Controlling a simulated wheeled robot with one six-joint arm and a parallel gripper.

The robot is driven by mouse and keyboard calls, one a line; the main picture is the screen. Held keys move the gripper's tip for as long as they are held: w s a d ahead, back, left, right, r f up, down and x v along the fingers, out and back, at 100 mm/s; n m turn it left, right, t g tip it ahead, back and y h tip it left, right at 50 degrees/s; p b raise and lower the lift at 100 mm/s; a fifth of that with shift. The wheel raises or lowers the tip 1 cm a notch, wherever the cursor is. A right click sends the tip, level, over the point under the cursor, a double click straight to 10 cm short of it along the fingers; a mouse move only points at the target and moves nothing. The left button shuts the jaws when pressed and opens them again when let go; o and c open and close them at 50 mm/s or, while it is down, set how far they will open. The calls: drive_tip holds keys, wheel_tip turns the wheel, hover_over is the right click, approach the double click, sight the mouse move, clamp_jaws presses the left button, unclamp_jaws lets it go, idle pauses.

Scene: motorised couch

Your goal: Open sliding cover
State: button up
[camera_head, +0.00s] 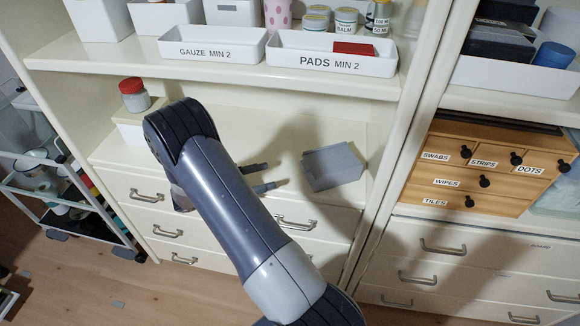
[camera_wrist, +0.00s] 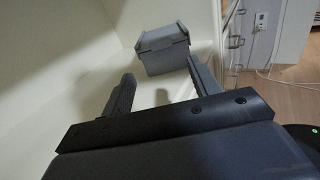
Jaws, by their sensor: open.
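A small grey box (camera_head: 334,168) sits on the cream counter, right of my gripper in the head view. In the wrist view the grey box (camera_wrist: 163,50) stands just beyond my fingertips, with a lid-like top piece over its body. I cannot tell whether that top is the sliding cover or how far it is shut. My gripper (camera_head: 262,178) is open and empty, its two dark fingers pointing towards the box and apart from it. The fingers also show in the wrist view (camera_wrist: 160,72), one at each side of the box's lower part.
A shelf (camera_head: 215,77) with white bins overhangs the counter (camera_head: 275,140). A red-lidded jar (camera_head: 134,95) stands at the left. A wooden drawer unit (camera_head: 470,170) is at the right, past an upright panel. Drawers with metal handles are below.

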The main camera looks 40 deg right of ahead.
sight(302, 167)
drive_tip(key=p+x, duration=0.2)
drive_tip(key=x, duration=0.8)
drive_tip(key=shift+s+d, duration=0.15)
clamp_jaws()
